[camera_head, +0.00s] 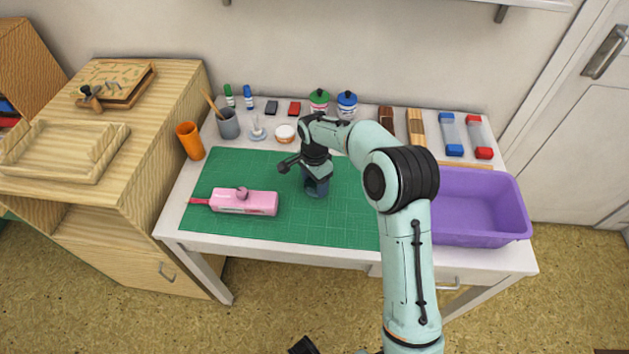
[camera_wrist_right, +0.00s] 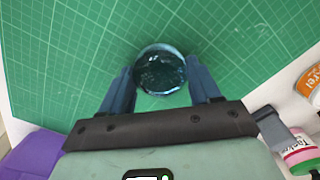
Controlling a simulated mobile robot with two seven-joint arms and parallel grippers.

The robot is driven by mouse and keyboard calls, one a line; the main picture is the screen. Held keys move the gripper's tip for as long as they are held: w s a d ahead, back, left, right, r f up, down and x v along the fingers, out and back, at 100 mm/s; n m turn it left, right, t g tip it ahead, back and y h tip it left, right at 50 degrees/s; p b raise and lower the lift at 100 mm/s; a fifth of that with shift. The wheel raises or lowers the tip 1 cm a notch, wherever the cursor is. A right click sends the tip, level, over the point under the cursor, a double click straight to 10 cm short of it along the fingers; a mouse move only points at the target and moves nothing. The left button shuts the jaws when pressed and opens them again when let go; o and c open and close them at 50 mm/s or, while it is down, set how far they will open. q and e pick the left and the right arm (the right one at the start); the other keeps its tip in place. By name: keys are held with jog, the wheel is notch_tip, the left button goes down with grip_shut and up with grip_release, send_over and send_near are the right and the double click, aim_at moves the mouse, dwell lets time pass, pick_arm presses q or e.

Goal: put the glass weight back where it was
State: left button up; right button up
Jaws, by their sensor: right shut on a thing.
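The glass weight (camera_wrist_right: 160,72) is a round, clear, teal-tinted piece seen from above in the right wrist view, between the two blue fingers of my right gripper (camera_wrist_right: 162,88). The fingers are shut on its sides. In the head view my right gripper (camera_head: 316,188) points down over the middle of the green cutting mat (camera_head: 345,225), and the hand hides the weight there. I cannot tell whether the weight touches the mat.
A pink box-shaped thing (camera_head: 245,202) lies on the mat's left part. A purple tub (camera_head: 480,235) stands at the right. The mat's front is clear.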

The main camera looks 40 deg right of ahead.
aim_at(315, 183)
jog(key=o, duration=1.3)
jog(key=shift+f, duration=0.1)
notch_tip(315, 183, up, 12)
jog(key=shift+r+p, duration=0.2)
jog(key=shift+p, duration=0.8)
